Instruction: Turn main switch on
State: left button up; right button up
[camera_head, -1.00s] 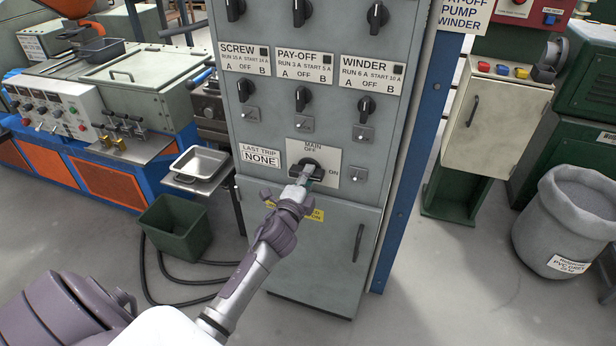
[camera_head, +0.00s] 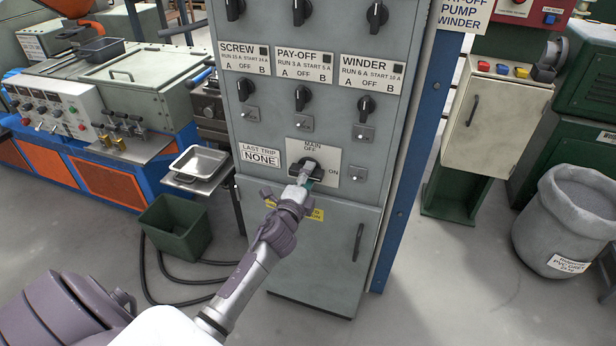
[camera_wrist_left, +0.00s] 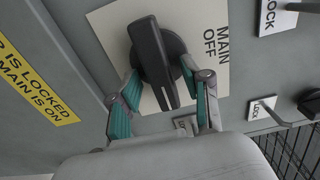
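The main switch is a black rotary knob (camera_head: 317,166) on a pale plate on the grey cabinet front, with OFF above it and ON to its right. My left gripper (camera_head: 304,174) is at the knob. In the left wrist view its green-padded fingers (camera_wrist_left: 159,85) are apart, one on each side of the handle. A gap shows on the right; contact on the left is unclear. The ON mark is out of sight there. My right gripper is not in view.
The cabinet (camera_head: 260,120) carries several other black knobs and small LOCK fittings around the main plate. A metal tray (camera_head: 200,162) and green bin (camera_head: 176,226) are left; a grey sack bin (camera_head: 560,225) is right.

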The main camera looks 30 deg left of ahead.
pick_arm(q)
jog(key=v, duration=1.2)
dwell(0.4)
